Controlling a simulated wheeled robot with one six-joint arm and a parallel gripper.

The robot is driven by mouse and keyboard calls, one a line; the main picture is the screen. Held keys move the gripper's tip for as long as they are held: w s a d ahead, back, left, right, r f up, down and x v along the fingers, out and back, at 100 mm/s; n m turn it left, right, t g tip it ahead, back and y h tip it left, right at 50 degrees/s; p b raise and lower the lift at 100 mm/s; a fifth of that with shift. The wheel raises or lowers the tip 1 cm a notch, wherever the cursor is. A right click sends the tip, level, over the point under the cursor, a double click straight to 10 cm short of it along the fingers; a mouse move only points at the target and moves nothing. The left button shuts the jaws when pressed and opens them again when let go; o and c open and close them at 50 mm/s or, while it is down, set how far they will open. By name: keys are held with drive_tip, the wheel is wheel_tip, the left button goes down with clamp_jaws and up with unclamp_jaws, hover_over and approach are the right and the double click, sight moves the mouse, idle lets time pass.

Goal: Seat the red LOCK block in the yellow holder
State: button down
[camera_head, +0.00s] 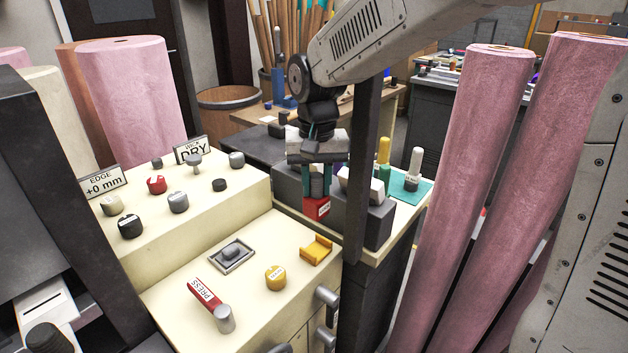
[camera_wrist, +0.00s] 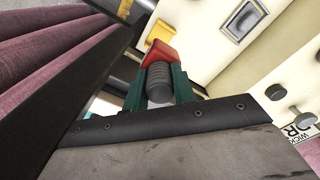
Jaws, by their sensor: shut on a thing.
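My gripper (camera_head: 316,190) is shut on the grey ribbed stem of the red LOCK block (camera_head: 317,208). The block hangs below the fingers, roughly upright, with a pale label on its face. In the wrist view the red block (camera_wrist: 160,52) shows beyond the green fingertips (camera_wrist: 158,92), which have the grey stem between them. The yellow holder (camera_head: 317,249) is a small open bracket on the cream console's lower top, near its right edge. In the head view the block appears behind and above the holder, apart from it. I see nothing in the holder.
On the console are a yellow round knob (camera_head: 275,278), a framed recess (camera_head: 232,257) and a red PRESS lever (camera_head: 204,291). A dark post (camera_head: 362,150) stands just right of my gripper. Dark grey blocks (camera_head: 362,217) sit behind it. Pink felt rolls (camera_head: 480,180) stand at right.

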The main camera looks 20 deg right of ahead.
sight(316, 215)
drive_tip(key=shift+f, duration=2.5)
drive_tip(key=shift+f, duration=0.15)
drive_tip(key=shift+f, duration=1.55)
drive_tip(key=shift+f, duration=1.3)
drive_tip(key=c, duration=1.1)
unclamp_jaws()
drive_tip(key=shift+o, duration=0.2)
